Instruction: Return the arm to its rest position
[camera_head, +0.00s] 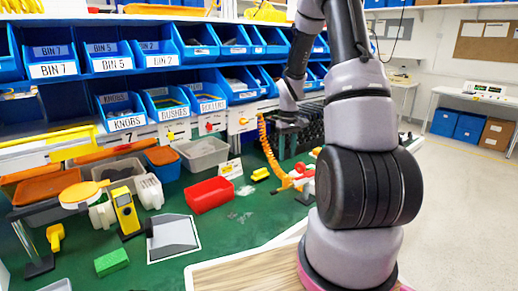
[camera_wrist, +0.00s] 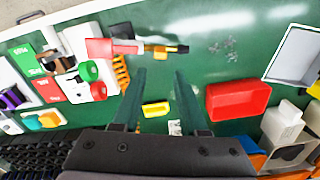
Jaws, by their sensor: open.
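My gripper (camera_wrist: 160,76) is open in the wrist view, its two dark fingers apart with only green bench top between their tips. In the head view my arm stands at the right and bends down toward the bench, with the dark gripper end (camera_head: 288,122) in front of the label strip; its fingers are not clear there. A white box with red and green round knobs (camera_wrist: 91,80) lies left of the fingers in the wrist view. No object is held.
A red tray (camera_head: 209,194) and a small yellow block (camera_head: 260,174) sit on the green bench; the wrist view also shows the red tray (camera_wrist: 238,101). Blue bins (camera_head: 113,60) line the shelves behind. An orange coiled cord (camera_head: 266,145) hangs beside my gripper.

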